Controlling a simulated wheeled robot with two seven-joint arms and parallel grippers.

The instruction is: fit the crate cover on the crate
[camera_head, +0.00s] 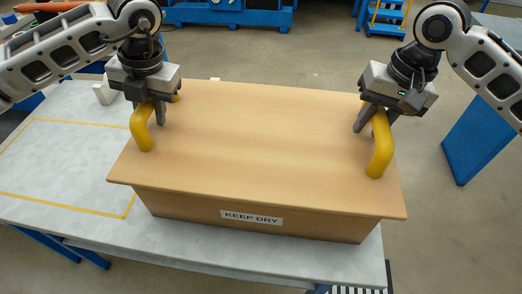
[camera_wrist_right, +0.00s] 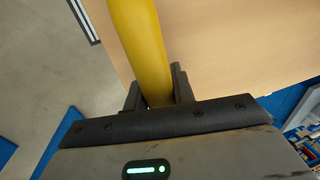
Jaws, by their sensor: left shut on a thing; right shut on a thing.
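The crate cover (camera_head: 262,140) is a flat tan wooden board with a yellow handle at each end. It lies over the crate (camera_head: 180,206), a brown box with a KEEP DRY label on its front. I cannot tell whether the cover is fully seated or slightly above the rim. My left gripper (camera_head: 153,112) is shut on the left yellow handle (camera_head: 142,130). My right gripper (camera_head: 374,122) is shut on the right yellow handle (camera_head: 380,155). In the right wrist view the yellow handle (camera_wrist_right: 140,45) runs between the two dark fingers (camera_wrist_right: 157,88). The crate's inside is hidden.
The crate stands on a grey table (camera_head: 60,170) with yellow tape lines; the table's left part is clear. A blue panel (camera_head: 480,140) stands to the right. Blue machinery (camera_head: 230,12) and a small blue step stand (camera_head: 385,18) are on the floor behind.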

